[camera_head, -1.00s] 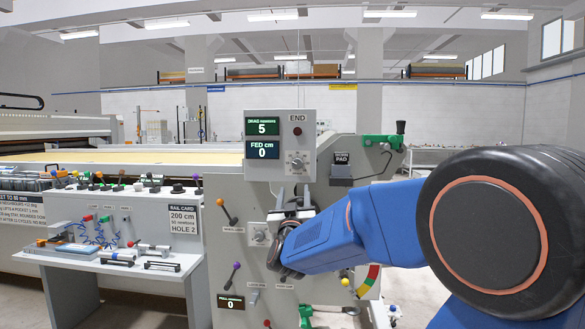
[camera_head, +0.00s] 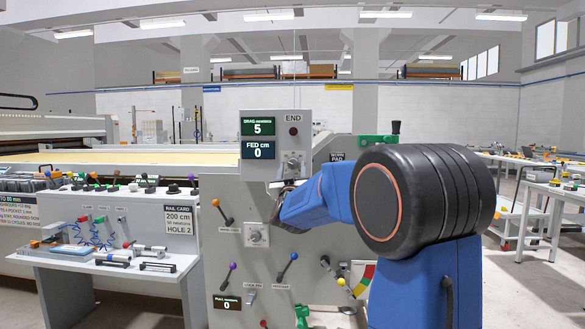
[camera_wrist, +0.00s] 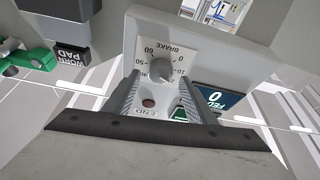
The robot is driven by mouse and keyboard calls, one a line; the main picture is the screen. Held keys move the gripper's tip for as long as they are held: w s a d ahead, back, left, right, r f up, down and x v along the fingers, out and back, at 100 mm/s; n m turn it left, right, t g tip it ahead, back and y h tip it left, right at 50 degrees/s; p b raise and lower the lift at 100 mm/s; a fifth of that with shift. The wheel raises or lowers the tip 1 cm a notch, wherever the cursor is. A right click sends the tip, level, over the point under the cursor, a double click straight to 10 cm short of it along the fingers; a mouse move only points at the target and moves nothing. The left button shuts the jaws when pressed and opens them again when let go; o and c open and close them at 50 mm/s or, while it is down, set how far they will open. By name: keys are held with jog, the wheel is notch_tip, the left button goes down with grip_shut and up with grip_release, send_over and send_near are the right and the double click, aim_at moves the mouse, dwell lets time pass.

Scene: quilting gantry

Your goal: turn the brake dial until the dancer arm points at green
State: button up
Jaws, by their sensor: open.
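The brake dial (camera_head: 293,163) is a round knob on a white plate on the grey END panel. In the wrist view the dial (camera_wrist: 161,71) shows close up, with BRAKE and a number scale around it. My gripper (camera_wrist: 160,84) is open, its fingers on either side of the lower dial plate; I cannot tell whether they touch the knob. In the head view my gripper (camera_head: 282,184) is just below the dial, partly hidden by my arm. The coloured scale (camera_head: 368,272) shows red and yellow, partly behind my arm. A yellow-tipped lever (camera_head: 341,281), perhaps the dancer arm, is left of it.
The DRAG display (camera_head: 258,126) reads 5 and the FED display (camera_head: 258,150) reads 0. A second dial (camera_head: 256,236) and orange, purple and blue-knobbed levers lie lower on the machine. A WORN PAD box (camera_wrist: 73,55) is near my gripper.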

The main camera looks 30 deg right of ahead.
aim_at(293, 164)
jog(key=shift+x, duration=1.1)
jog(key=c, duration=1)
jog(key=shift+c, duration=0.2)
jog(key=shift+m, duration=0.4)
jog(key=m+g+h, duration=0.1)
jog(key=m, duration=0.2)
jog(key=shift+a+m+h, duration=0.1)
jog(key=shift+m+h, duration=0.2)
jog(key=shift+h, duration=0.1)
jog(key=shift+w+m+g+h, duration=0.1)
jog(key=shift+m+g+h, duration=0.5)
jog(key=shift+m, duration=0.75)
jog(key=shift+m+g+h, duration=0.5)
jog(key=shift+m+g, duration=0.2)
jog(key=shift+m, duration=0.95)
